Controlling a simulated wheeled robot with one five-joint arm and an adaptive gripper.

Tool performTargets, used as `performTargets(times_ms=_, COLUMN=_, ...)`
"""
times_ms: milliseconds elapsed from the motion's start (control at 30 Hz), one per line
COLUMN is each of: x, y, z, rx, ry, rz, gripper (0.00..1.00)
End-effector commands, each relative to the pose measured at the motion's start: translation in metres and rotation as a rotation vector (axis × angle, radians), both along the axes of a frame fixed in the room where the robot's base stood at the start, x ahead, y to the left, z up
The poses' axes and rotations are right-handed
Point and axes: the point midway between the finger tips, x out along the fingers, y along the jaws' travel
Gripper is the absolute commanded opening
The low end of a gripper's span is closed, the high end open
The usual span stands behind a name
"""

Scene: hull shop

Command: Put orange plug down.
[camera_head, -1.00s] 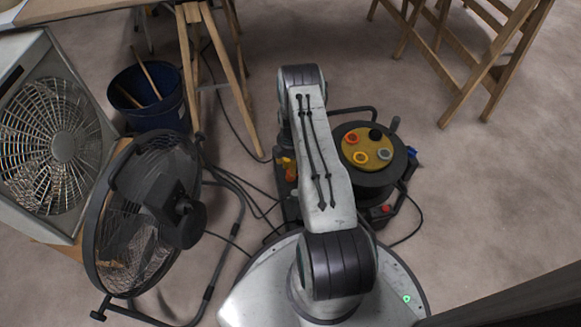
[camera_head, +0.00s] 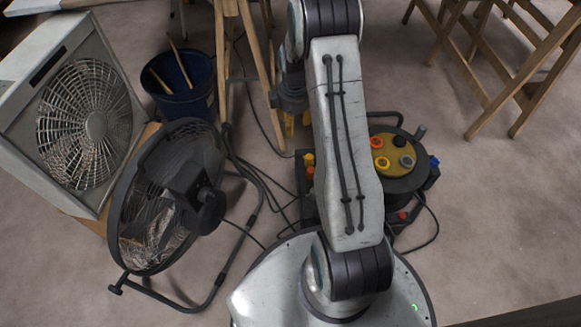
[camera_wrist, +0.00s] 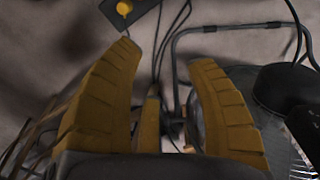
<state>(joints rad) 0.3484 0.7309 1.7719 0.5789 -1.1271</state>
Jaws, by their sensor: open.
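A small orange piece (camera_head: 310,173), probably the orange plug, stands on the dark base beside the cable reel in the head view, just below a yellow knob (camera_head: 309,159). My gripper (camera_head: 297,122) hangs above and slightly left of them, apart from both. In the wrist view my gripper's mustard fingers (camera_wrist: 168,95) are spread wide. A narrow mustard piece shows between them; I cannot tell whether it is part of the gripper. A yellow knob on a dark plate (camera_wrist: 124,8) shows at the top of that view.
The cable reel (camera_head: 407,185) with coloured sockets stands right of my arm. A black floor fan (camera_head: 165,195), a box fan (camera_head: 85,120) and a blue bucket (camera_head: 190,95) stand left. Wooden trestles (camera_head: 500,85) stand behind. Loose cables cross the floor. Open floor lies right.

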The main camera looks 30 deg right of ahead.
Motion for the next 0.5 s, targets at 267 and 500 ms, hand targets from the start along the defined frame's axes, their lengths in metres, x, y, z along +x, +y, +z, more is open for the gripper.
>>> performTargets(times_ms=267, x=-0.043, y=0.058, z=0.100, rx=0.012, ry=-0.051, rz=-0.211, gripper=0.50)
performTargets(times_ms=500, x=-0.102, y=0.102, z=0.158, rx=0.037, ry=-0.088, rz=-0.398, gripper=0.50)
